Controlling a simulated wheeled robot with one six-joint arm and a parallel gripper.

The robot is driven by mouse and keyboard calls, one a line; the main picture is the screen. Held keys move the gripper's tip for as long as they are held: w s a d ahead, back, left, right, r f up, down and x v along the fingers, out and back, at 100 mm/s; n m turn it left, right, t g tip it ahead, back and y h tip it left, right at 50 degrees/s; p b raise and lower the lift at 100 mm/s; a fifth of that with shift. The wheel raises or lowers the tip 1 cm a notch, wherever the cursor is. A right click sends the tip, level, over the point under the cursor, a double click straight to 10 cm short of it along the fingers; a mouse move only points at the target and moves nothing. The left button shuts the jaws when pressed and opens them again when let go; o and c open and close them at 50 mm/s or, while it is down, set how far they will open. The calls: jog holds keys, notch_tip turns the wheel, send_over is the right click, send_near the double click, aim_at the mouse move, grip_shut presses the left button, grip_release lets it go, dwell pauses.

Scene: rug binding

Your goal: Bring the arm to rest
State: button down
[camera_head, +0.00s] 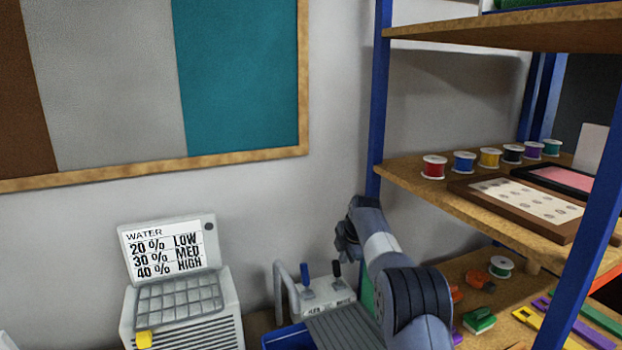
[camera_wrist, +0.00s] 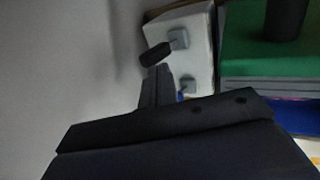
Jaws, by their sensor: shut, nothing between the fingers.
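My arm (camera_head: 381,245) rises at the lower middle of the head view, bent, in front of the wall and beside the shelf's blue post. My gripper (camera_wrist: 158,76) shows in the wrist view as dark fingers, shut and empty. In the head view the fingers are not clear.
A lever unit (camera_head: 322,288) with a blue tray stands left of my arm. A keypad device (camera_head: 180,285) with a WATER sign stands farther left. A shelf (camera_head: 480,195) with spools and a sample tray is at right.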

aim_at(339, 269)
jog(key=shift+p+x, duration=0.45)
jog(key=shift+x, duration=1.4)
